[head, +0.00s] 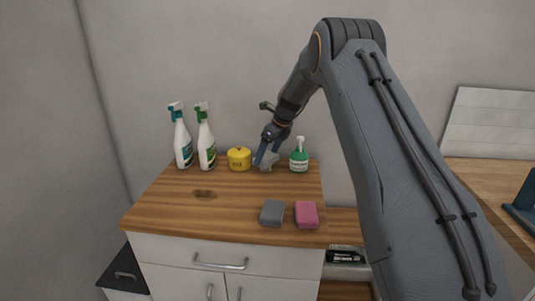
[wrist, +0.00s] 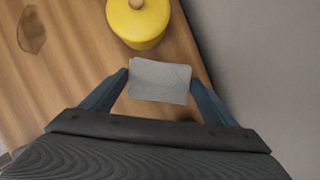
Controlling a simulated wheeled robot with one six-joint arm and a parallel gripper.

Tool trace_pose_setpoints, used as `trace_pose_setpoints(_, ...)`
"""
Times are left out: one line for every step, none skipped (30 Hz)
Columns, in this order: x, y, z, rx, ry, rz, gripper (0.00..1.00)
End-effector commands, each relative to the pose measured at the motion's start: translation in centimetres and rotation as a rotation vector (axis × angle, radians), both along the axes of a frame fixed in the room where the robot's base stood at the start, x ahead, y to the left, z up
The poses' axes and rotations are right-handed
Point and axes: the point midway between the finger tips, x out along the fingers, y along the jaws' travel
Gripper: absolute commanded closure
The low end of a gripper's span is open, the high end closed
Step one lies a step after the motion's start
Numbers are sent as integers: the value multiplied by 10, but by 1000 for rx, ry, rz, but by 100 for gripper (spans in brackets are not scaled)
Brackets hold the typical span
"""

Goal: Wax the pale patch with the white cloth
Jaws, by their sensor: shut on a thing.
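The white cloth (wrist: 160,82) looks like a pale grey-white folded piece between the fingers of my gripper (wrist: 159,76) in the wrist view. My gripper (head: 266,158) is shut on it at the back of the wooden counter, between a yellow pot and a green pump bottle; the cloth (head: 268,163) is partly hidden by the fingers there. I cannot tell whether the cloth touches the wood. The only patch I see on the counter is a brownish mark (head: 203,194), darker than the wood, left of my gripper. It also shows at the wrist view's upper left (wrist: 32,30).
The yellow pot (head: 239,159) with a knobbed lid stands close left of my gripper. The green pump bottle (head: 299,158) stands close right. Two spray bottles (head: 182,143) (head: 206,145) stand back left. Grey (head: 272,213) and pink (head: 306,214) sponges lie at the front right. The counter's middle is clear.

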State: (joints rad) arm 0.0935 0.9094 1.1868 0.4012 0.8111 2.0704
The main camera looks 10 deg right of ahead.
Motion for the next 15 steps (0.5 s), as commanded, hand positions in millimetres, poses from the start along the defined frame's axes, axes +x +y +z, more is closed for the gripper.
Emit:
trace_pose_setpoints(0, 0, -1, 0, 0, 0, 37)
trace_pose_setpoints(0, 0, -1, 0, 0, 0, 37)
trace_pose_setpoints(0, 0, -2, 0, 0, 0, 37)
trace_pose_setpoints(0, 0, -2, 0, 0, 0, 37)
trace_pose_setpoints(0, 0, -2, 0, 0, 0, 37)
trace_pose_setpoints(0, 0, -3, 0, 0, 0, 37)
trace_pose_setpoints(0, 0, -3, 0, 0, 0, 37)
trace_pose_setpoints(0, 0, -3, 0, 0, 0, 37)
trace_pose_setpoints(0, 0, -4, 0, 0, 0, 37)
trace_pose_setpoints(0, 0, -4, 0, 0, 0, 37)
trace_pose_setpoints(0, 0, -4, 0, 0, 0, 37)
trace_pose_setpoints(0, 0, -5, 0, 0, 0, 37)
trace_pose_setpoints(0, 0, -5, 0, 0, 0, 37)
trace_pose_setpoints(0, 0, -5, 0, 0, 0, 37)
trace_pose_setpoints(0, 0, -6, 0, 0, 0, 37)
